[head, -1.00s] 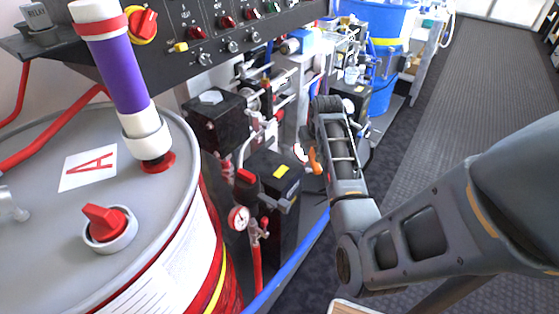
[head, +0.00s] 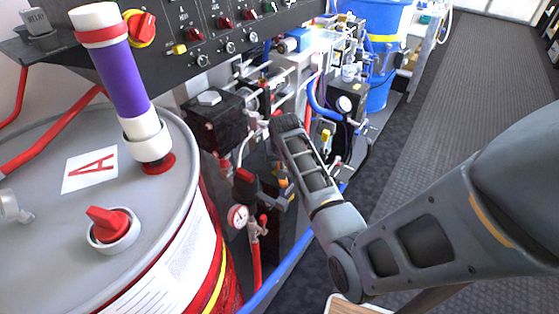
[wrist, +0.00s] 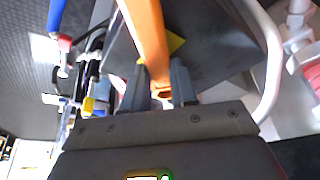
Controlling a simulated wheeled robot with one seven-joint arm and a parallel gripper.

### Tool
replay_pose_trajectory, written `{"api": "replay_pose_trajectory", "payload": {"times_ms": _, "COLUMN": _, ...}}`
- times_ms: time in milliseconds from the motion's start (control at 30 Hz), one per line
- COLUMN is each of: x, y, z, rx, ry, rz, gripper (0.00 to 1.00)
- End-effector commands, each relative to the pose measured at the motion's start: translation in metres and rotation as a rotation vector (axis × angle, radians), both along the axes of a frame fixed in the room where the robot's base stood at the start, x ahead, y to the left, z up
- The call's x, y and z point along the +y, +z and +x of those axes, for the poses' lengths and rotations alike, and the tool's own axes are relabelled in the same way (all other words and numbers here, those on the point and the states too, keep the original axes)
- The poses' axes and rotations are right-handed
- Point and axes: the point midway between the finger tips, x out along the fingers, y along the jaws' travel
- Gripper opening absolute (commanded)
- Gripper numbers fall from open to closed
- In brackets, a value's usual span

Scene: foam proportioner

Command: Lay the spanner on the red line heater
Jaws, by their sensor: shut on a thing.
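The orange spanner (wrist: 146,40) is gripped in my gripper (wrist: 160,90) and points away from it in the wrist view. In the head view a small orange bit of the spanner (head: 283,183) shows beside my arm; my gripper's fingers are mostly hidden there. The red line heater looks to be the dark upright box (head: 288,225) with a red fitting, right of the drum. Its dark face (wrist: 205,48) with a yellow label lies behind the spanner in the wrist view. I cannot tell whether the spanner touches it.
A large grey-topped drum (head: 60,225) with a purple tube stands at left. A black control panel (head: 215,30) is above. Another dark box (head: 215,125) sits behind the heater, and a dark unit with a blue hose (head: 345,108) to the right. Open floor (head: 450,110) lies at right.

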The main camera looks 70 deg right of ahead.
Motion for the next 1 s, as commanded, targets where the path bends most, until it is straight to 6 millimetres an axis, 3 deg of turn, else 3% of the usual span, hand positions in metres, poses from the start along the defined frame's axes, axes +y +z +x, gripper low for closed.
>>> {"api": "replay_pose_trajectory", "payload": {"times_ms": 233, "x": 0.0, "y": -0.003, "z": 0.0, "rx": -0.001, "ry": 0.0, "rz": -0.001, "gripper": 0.0}}
{"api": "replay_pose_trajectory", "payload": {"times_ms": 267, "x": 0.0, "y": -0.003, "z": 0.0, "rx": 0.0, "ry": 0.0, "rz": 0.0, "gripper": 0.29}}
{"api": "replay_pose_trajectory", "payload": {"times_ms": 500, "x": 0.0, "y": -0.002, "z": 0.0, "rx": 0.0, "ry": 0.0, "rz": 0.0, "gripper": 0.52}}
{"api": "replay_pose_trajectory", "payload": {"times_ms": 767, "x": 0.0, "y": -0.001, "z": 0.0, "rx": 0.0, "ry": 0.0, "rz": 0.0, "gripper": 0.53}}
{"api": "replay_pose_trajectory", "payload": {"times_ms": 1000, "x": 0.007, "y": 0.023, "z": -0.005, "rx": -0.001, "ry": 0.001, "rz": -0.002, "gripper": 0.53}}
